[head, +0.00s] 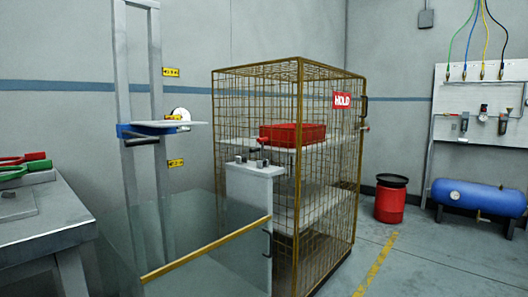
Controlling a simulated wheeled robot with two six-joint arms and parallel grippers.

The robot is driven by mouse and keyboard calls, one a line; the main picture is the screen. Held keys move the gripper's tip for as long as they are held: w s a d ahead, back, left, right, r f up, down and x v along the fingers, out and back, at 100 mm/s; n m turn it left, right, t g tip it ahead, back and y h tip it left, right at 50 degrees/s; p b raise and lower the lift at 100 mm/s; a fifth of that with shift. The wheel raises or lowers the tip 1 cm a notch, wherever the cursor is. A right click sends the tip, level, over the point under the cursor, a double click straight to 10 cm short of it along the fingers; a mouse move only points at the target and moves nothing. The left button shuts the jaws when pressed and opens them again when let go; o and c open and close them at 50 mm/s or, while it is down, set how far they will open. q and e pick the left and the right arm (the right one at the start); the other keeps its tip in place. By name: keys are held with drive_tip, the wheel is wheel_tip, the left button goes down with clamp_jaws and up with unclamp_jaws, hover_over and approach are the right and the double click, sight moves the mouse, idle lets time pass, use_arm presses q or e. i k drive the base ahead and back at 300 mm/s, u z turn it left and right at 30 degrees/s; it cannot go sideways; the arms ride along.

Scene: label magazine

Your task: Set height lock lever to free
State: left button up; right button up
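A tall grey upright frame (120,75) stands left of centre against the wall. A blue carriage (132,130) with a flat light plate (185,126) sits partway up it. A dark lever-like bar (141,141) shows just below the carriage; it may be the height lock lever, but I cannot read any marking or tell its setting. A white round part shows behind the plate. Neither of my grippers is in view.
A clear panel with a yellow top rail (208,248) stands in front of the frame. A wire cage (329,185) with a HOLD sign (342,100) and red crate (292,134) is at centre. A bench (42,222) is left. Floor is open at right, before the blue tank (480,197).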

sight(257, 150)
drive_tip(key=z, duration=1.65)
drive_tip(key=i, duration=0.95)
drive_tip(key=u, duration=1.15)
